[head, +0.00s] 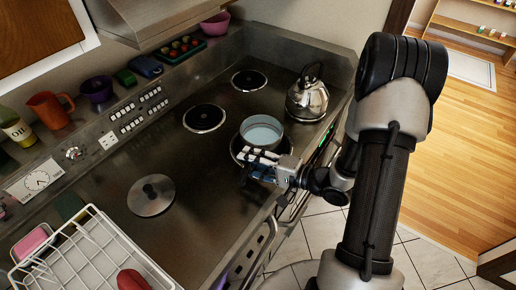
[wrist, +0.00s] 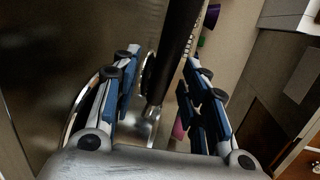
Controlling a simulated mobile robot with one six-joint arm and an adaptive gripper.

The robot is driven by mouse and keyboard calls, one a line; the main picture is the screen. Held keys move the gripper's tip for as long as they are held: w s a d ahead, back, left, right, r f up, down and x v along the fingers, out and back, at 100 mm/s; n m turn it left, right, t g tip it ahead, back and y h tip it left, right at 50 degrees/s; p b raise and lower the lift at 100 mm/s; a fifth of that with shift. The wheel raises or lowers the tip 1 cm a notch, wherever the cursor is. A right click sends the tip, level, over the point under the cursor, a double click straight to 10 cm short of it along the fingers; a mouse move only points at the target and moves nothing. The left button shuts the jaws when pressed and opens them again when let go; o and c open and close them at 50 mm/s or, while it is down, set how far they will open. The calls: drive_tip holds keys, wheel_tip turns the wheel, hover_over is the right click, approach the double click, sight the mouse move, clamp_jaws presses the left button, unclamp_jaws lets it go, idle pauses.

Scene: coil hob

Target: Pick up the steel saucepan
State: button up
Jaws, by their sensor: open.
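The steel saucepan (head: 262,130) stands upright at the front right coil of the hob, with pale blue inside. My gripper (head: 250,165) is open at its near side, partly covering its lower wall. In the wrist view, a dark handle (wrist: 177,45) with a steel end (wrist: 148,125) runs between the spread fingers of my gripper (wrist: 160,60). Neither finger visibly presses on it. In the head view my gripper mostly hides the handle.
A steel kettle (head: 307,100) stands close behind the saucepan. Two bare coils (head: 204,118) (head: 249,80) are to the left and back. A lid (head: 152,195) lies at front left, near a white dish rack (head: 88,254). The hob between is clear.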

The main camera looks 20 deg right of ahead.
drive_tip(key=shift+w+a+f, duration=0.1)
drive_tip(key=shift+w+a, duration=0.1)
drive_tip(key=shift+w, duration=0.05)
drive_tip(key=shift+c, duration=0.2)
clamp_jaws()
idle(0.6)
